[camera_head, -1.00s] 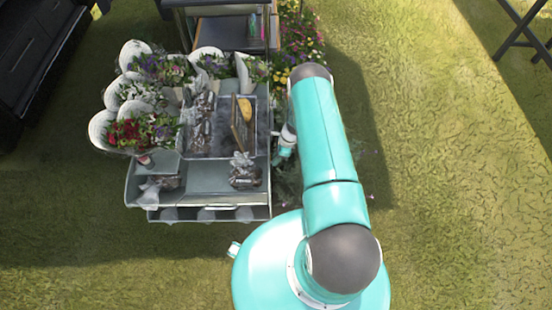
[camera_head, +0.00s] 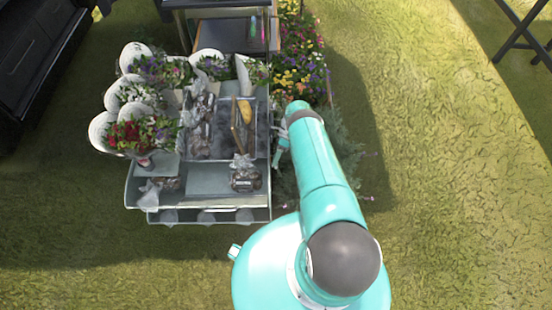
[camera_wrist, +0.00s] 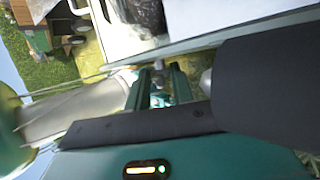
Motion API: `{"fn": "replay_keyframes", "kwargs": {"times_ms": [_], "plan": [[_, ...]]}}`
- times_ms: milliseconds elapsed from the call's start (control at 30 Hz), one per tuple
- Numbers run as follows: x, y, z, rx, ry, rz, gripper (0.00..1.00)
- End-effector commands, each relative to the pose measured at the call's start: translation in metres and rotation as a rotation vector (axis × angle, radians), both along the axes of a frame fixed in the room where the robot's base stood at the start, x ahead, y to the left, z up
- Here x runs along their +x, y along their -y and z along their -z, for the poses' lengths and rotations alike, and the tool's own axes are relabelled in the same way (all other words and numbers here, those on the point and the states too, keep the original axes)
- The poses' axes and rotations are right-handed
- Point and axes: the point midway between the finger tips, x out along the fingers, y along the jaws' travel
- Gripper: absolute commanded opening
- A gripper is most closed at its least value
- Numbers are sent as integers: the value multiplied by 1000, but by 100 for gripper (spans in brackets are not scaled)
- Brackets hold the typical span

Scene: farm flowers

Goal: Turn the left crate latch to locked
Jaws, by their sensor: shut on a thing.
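My gripper (camera_head: 281,148) is at the right side of the grey flower cart, beside its tray, in the head view. In the wrist view its two green fingers (camera_wrist: 162,80) are close together at the edge of a pale panel. They are shut on a small grey knob-like piece (camera_wrist: 158,66), which looks like the crate latch. My fingers hide part of it, so its turned position cannot be read. In the head view the latch is too small and covered to make out.
The cart (camera_head: 225,201) carries flower bouquets (camera_head: 140,132), a metal tray (camera_head: 218,152) and wrapped items (camera_head: 244,174). Flowering plants (camera_head: 303,60) grow along its upper right side. Open grass (camera_head: 450,180) lies to the right. A dark cabinet (camera_head: 35,50) stands at upper left.

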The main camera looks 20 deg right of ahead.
Motion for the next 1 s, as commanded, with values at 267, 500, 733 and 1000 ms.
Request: {"fn": "replay_keyframes", "kwargs": {"times_ms": [267, 500, 733, 1000], "plan": [[0, -1, 2, 20, -41, 0, 1], [1, -1, 2, 25, -52, 1, 1], [1, -2, 2, 25, -54, 2, 1], [1, -1, 2, 24, -53, 0, 42]]}}
